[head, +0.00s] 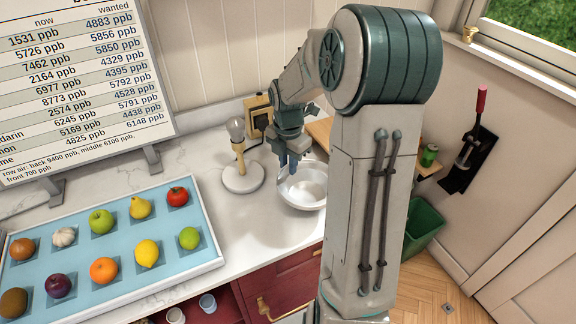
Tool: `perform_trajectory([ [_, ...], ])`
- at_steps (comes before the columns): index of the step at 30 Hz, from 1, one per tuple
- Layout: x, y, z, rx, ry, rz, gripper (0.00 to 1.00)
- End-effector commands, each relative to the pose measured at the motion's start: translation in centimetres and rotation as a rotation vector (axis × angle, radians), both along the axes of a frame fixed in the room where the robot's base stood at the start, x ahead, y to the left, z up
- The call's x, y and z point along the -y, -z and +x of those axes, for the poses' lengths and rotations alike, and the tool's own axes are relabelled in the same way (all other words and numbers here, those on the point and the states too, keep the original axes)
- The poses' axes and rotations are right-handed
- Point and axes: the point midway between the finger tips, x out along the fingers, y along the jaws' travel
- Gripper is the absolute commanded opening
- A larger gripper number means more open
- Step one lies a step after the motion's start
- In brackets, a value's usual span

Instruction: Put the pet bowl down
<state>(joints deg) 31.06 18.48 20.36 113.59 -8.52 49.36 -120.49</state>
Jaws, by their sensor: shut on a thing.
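The pet bowl (309,187) is a white round bowl near the front edge of the white countertop (236,228), partly behind my arm. My gripper (287,173) points down at the bowl's left rim and is shut on it. The bowl looks about level and empty. I cannot tell whether its base touches the countertop. My arm hides part of the bowl's right side.
A bulb lamp (239,165) on a round white base stands just left of the bowl. A blue tray (213,262) of fruit fills the left counter. A green bin (424,226) is on the floor at right. Bare counter lies between tray and bowl.

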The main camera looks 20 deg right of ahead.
Motion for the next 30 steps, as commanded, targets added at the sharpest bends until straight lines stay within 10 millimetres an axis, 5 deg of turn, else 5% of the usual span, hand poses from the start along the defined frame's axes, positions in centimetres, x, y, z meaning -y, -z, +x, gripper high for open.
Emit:
perform_trajectory([
  [4, 0.0, 1.6, 0.0, -0.002, -0.001, 0.000, 0.00],
  [14, 0.0, 1.9, 0.0, 0.000, -0.001, 0.000, 0.00],
  [15, 0.0, 1.8, 0.0, 0.000, -0.001, -0.001, 0.27],
  [17, 0.0, 1.8, 0.0, 0.000, -0.001, -0.001, 0.41],
  [30, 0.1, 0.3, 0.1, 0.004, 0.001, -0.002, 0.41],
])
